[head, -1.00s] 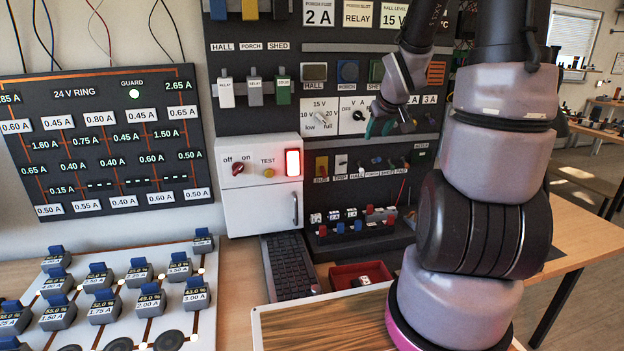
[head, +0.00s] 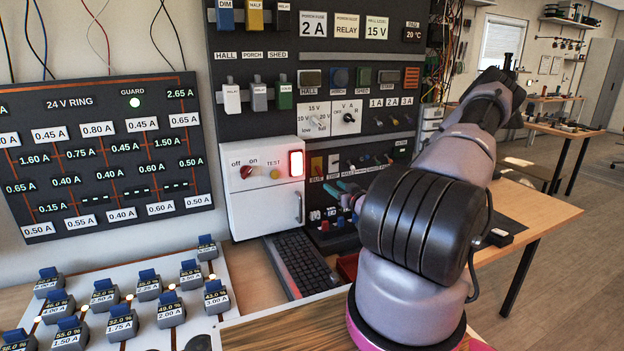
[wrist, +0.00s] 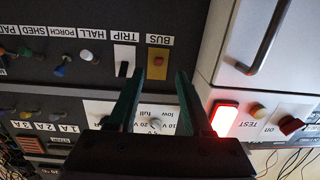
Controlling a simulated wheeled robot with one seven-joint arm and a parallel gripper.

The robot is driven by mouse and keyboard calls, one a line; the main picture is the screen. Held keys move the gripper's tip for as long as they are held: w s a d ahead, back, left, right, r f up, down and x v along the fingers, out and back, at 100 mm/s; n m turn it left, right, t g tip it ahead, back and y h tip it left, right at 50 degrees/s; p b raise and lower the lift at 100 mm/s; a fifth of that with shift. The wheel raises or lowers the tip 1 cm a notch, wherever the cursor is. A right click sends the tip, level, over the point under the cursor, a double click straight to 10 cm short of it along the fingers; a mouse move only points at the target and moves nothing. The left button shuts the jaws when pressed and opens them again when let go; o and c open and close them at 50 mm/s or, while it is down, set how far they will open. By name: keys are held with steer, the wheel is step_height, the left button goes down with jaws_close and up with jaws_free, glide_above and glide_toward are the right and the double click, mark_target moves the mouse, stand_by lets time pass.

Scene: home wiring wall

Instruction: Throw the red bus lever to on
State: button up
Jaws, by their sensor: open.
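The bus switch, labelled BUS, has an orange-yellow plate (head: 316,166) on the dark wall panel, right of the white cabinet. In the wrist view, which is upside down, a small reddish lever (wrist: 158,61) shows on that plate. Whether it stands at on or off is too small to tell. My gripper (wrist: 160,74) is open and empty, its teal fingers pointing at the panel with the bus plate between their tips in the picture. In the head view my gripper (head: 347,192) is low in front of the panel, partly hidden by my arm.
The white cabinet (head: 262,205) with a lit red lamp (head: 296,163), a red off/on knob (head: 246,171) and a handle stands close beside the bus switch. The TRIP switch (wrist: 124,55) is its neighbour. A keyboard (head: 300,265) and a red tray (head: 347,266) lie below.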

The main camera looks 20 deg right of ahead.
mark_target(322, 175)
steer(key=shift+m+t+h, duration=0.3)
steer(key=shift+t, duration=0.1)
steer(key=w, duration=1)
steer(key=shift+w+a+r, duration=0.1)
steer(key=shift+w+a, duration=0.05)
steer(key=shift+a, duration=0.15)
jaws_close()
